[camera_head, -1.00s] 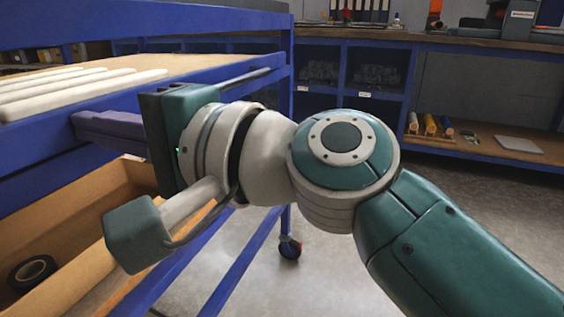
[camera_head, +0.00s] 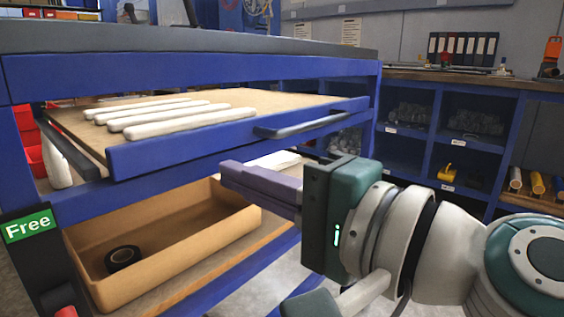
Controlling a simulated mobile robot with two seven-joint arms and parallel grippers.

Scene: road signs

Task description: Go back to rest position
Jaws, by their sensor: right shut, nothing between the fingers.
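My right gripper (camera_head: 232,172) comes in from the right in the head view. Its purple-grey fingers point left and are shut with nothing between them. It is in front of the blue cart (camera_head: 190,72), below the pulled-out drawer (camera_head: 200,150) and above the right end of the brown box. I cannot see it touching either. My left gripper is out of view.
Several white rods (camera_head: 180,119) lie in the drawer, which has a dark handle (camera_head: 300,126). An open brown box (camera_head: 190,255) on the lower shelf holds a black tape roll (camera_head: 122,257). Blue shelving (camera_head: 408,152) stands behind at the right. Some grey floor shows below.

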